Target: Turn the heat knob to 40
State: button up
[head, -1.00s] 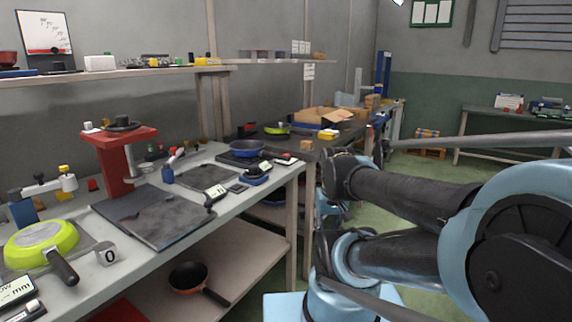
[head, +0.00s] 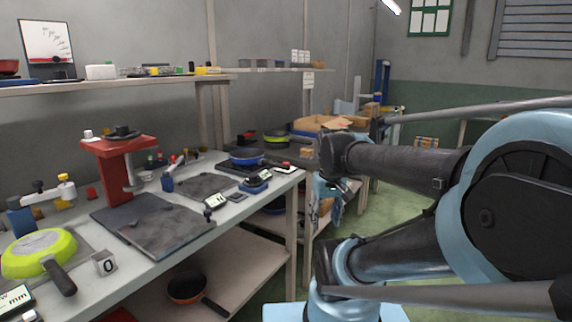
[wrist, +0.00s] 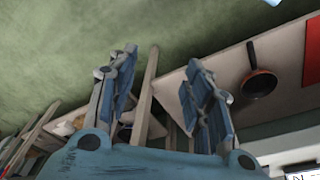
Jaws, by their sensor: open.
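No knob is clearly marked as the heat knob. A white dial panel (head: 46,39) with a red-marked scale and a dark part at its bottom stands on the upper left shelf; its figures are too small to read. My gripper (wrist: 162,60) is open and empty in the wrist view, its two blue fingers spread apart. It is pointed over the green floor and the bench's lower shelf, away from the dial panel. In the head view my arm is at the right, and the fingers are hard to make out.
The workbench (head: 232,212) holds a lime-green pan (head: 38,253), a red press stand (head: 118,160), a dark plate (head: 165,232), a blue pan (head: 246,155) and small displays. An orange pan (head: 187,287) lies on the lower shelf. Green floor (head: 385,215) is clear beyond my arm.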

jog(key=w+a+r+n, duration=0.1)
jog(key=w+r+n, duration=0.2)
jog(key=w+r, duration=0.55)
notch_tip(320, 180, up, 13)
jog(key=n+g, duration=0.2)
jog(key=n, duration=0.6)
send_over(286, 163)
jog(key=f, duration=1.7)
jog(key=shift+w, duration=0.2)
jog(key=c, duration=1.1)
